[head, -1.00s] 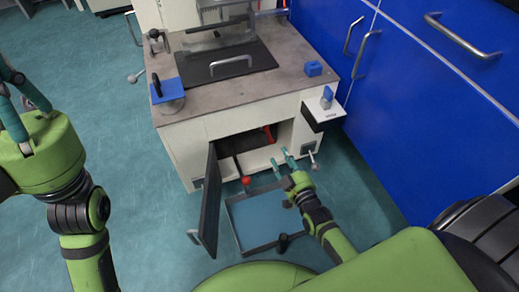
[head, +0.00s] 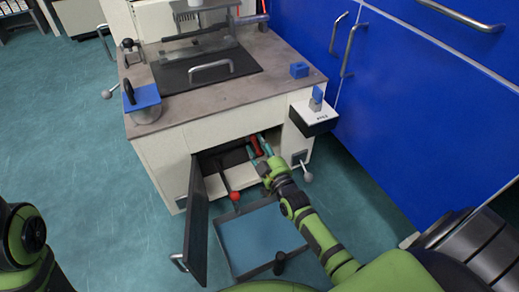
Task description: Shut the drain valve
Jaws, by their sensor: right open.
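A machine cabinet (head: 160,162) stands in the middle of the head view with its low front compartment open. A red handle (head: 257,144) shows inside the compartment; I take it to be the drain valve's, but its body is hidden in the dark. My right gripper (head: 259,149) is open at the compartment's mouth. Its teal fingers are on either side of the red handle in the picture; contact cannot be told. A lever with a red ball (head: 235,196) sticks out of the opening to the left. My left gripper is out of view.
The open dark door (head: 196,228) stands left of the opening. A blue-bottomed tray (head: 262,238) lies on the floor below, under my right arm. A lever with a grey ball (head: 307,177) sticks out at right. Blue cabinets (head: 420,110) stand to the right.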

